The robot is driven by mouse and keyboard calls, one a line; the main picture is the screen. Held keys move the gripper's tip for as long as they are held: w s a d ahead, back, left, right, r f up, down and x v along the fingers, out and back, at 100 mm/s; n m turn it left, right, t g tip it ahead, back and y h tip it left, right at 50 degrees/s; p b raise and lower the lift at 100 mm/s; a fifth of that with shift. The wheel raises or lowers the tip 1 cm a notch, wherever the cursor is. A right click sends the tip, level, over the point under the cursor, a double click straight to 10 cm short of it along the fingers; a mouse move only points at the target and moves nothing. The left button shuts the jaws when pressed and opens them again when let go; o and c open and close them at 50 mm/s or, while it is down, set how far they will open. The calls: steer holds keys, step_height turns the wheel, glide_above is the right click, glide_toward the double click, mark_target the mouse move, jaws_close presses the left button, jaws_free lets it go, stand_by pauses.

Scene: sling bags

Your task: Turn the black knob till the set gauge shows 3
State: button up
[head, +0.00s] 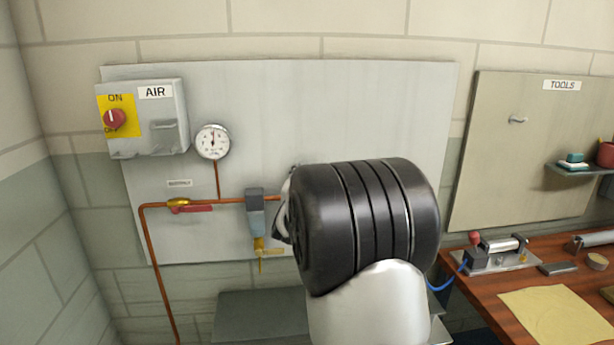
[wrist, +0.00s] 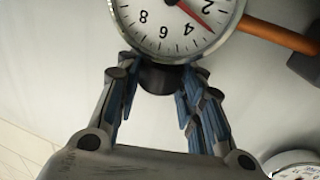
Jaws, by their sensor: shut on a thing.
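The black knob (wrist: 160,79) is just below the set gauge (wrist: 165,44) in the wrist view. My gripper (wrist: 160,82) has its blue-padded fingers on both sides of the knob and is shut on it. The gauge dial is upside down in this view and its top is cut off. Its red needle points between 2 and 4, about midway. In the head view my dark wrist hides the knob, the set gauge and most of my gripper.
A copper pipe (head: 148,245) runs along the grey panel (head: 300,100) to a filter unit (head: 255,215) left of my wrist. A red-handled valve (head: 190,206), another gauge (head: 212,141) and the AIR switch box (head: 160,115) are further left. A wooden bench (head: 480,295) stands at right.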

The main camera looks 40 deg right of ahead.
steer(key=shift+r, duration=0.1)
steer(key=o, duration=0.8)
steer(key=v, duration=1.2)
